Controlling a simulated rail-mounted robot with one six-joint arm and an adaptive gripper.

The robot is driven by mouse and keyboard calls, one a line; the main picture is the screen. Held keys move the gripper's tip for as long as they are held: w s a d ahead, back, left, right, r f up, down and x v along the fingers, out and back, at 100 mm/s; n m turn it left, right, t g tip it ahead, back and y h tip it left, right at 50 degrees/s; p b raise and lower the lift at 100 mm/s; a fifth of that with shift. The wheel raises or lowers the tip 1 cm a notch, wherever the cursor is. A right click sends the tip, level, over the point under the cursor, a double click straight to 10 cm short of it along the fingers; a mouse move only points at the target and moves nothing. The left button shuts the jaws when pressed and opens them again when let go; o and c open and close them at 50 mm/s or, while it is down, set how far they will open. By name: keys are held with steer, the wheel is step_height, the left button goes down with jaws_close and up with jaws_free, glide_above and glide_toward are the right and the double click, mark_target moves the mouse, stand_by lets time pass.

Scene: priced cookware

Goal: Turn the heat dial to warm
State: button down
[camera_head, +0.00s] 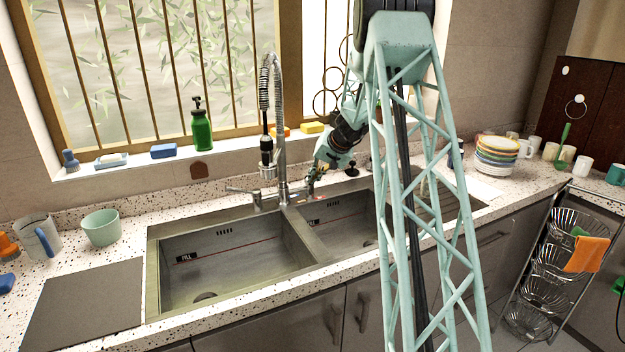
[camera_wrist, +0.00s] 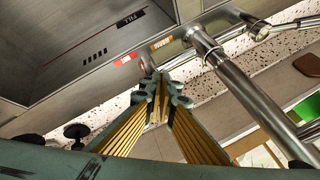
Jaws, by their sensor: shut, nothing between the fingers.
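My gripper (camera_head: 311,184) is shut and empty, pointing down at the strip behind the divider between the two sink basins, just right of the faucet base. In the wrist view its fingertips (camera_wrist: 161,82) are together beside a small metal piece (camera_wrist: 147,66) at the sink's edge. This piece may be the heat dial; the fingers partly hide it, and I cannot tell whether they touch it. A red label (camera_wrist: 126,58) and a yellow label (camera_wrist: 161,43) lie on either side of it. Their writing is too small to read, so the dial's setting cannot be told.
The tall spring faucet (camera_head: 280,130) stands close left of my gripper; its metal pipe (camera_wrist: 245,90) crosses the wrist view. A black knob (camera_head: 351,166) stands on the counter to the right. A green bottle (camera_head: 201,128) and sponges line the sill.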

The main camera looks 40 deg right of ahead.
steer(key=s+f+b+v, duration=0.1)
steer(key=s+v, duration=0.1)
steer(key=v, duration=1)
steer(key=shift+d+f+b, duration=0.2)
steer(key=shift+f+b, duration=0.1)
steer(key=shift+b, duration=0.1)
stand_by(0.7)
